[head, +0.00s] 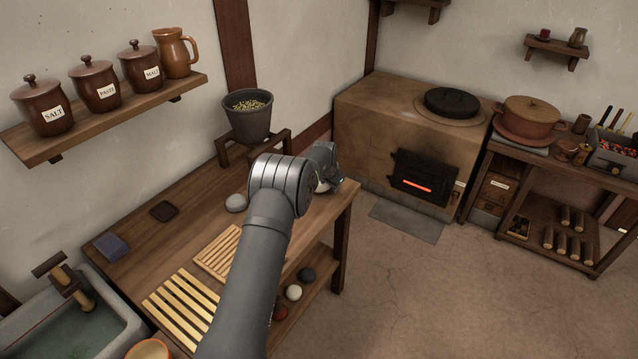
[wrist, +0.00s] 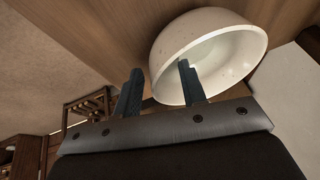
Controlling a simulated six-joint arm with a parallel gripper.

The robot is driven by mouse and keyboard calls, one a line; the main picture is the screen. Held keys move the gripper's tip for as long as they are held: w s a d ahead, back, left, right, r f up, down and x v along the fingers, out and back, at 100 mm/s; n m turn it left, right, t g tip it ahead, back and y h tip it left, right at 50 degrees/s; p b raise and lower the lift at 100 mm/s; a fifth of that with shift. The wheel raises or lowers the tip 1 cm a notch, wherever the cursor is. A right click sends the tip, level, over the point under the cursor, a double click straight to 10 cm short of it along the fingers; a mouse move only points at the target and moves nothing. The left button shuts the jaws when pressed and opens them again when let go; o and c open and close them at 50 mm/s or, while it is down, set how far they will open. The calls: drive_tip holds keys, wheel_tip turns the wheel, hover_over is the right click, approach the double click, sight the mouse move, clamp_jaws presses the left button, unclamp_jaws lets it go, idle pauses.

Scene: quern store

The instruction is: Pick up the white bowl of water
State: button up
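The white bowl (wrist: 200,36) fills the upper right of the wrist view, with its rim and pale inside showing. I cannot make out water in it. In the head view only a small white part of the bowl (head: 322,187) shows beneath my gripper (head: 331,172), near the right end of the wooden bench. In the wrist view my gripper (wrist: 160,68) is open. One finger overlaps the bowl's opening and the other is just beyond its outer side, so the near wall appears to lie between them. I cannot tell whether either finger touches it.
The bench (head: 190,225) holds slatted racks (head: 182,305), a grey stone (head: 236,203) and a dark pot (head: 248,117) of grain on a stand behind my arm. A basin (head: 80,320) is at lower left. A stove (head: 400,125) with a glowing slot stands to the right.

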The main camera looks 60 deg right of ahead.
drive_tip(key=shift+d+f, duration=0.1)
drive_tip(key=shift+f, duration=0.2)
clamp_jaws()
drive_tip(key=shift+r, duration=0.15)
